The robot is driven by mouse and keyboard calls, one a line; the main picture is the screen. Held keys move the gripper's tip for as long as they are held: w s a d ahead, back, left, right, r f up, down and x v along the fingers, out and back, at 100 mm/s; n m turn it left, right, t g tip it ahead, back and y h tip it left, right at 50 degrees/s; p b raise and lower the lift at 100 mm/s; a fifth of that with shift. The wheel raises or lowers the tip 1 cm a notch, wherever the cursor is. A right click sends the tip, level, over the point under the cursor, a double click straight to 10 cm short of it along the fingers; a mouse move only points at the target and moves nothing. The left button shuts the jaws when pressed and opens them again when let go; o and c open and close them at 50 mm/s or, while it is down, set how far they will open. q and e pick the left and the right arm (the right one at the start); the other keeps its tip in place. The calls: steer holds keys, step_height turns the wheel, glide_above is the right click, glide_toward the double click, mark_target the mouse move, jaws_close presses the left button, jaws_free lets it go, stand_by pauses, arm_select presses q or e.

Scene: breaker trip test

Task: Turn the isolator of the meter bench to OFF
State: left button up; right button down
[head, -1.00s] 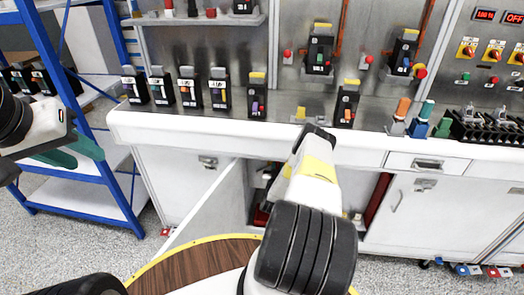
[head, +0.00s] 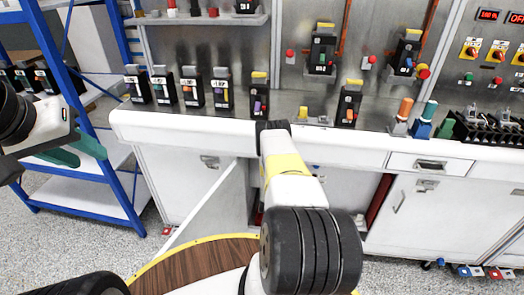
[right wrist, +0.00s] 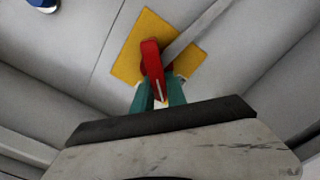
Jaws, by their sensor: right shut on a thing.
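In the right wrist view, a red isolator handle (right wrist: 152,62) stands on a square yellow plate (right wrist: 186,38) fixed to a grey surface. My right gripper (right wrist: 160,82), with green fingers, is shut on the lower end of the red handle. In the head view, my right arm reaches towards the bench front, and its gripper and the held handle are hidden. My left gripper (head: 80,150) is at the left edge of the head view, empty, with its green fingers apart, in front of the blue shelf rack.
The white bench (head: 230,134) carries several black breakers, such as one at its left (head: 192,88). A cabinet door (head: 212,207) stands open below. Yellow-and-red rotary switches (head: 466,49) sit on the right panel.

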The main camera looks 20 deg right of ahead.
steer(key=n, duration=0.4)
steer(key=f+n, duration=0.1)
steer(key=n, duration=0.1)
steer(key=shift+a, duration=0.25)
steer(key=shift+f+n, duration=0.25)
steer(key=shift+n, duration=0.95)
steer(key=shift+f, duration=0.1)
steer(key=c, duration=1.3)
jaws_free()
steer(key=shift+c, duration=0.2)
steer(key=v, duration=0.7)
steer(key=shift+s+a, duration=0.2)
steer(key=shift+s, duration=0.1)
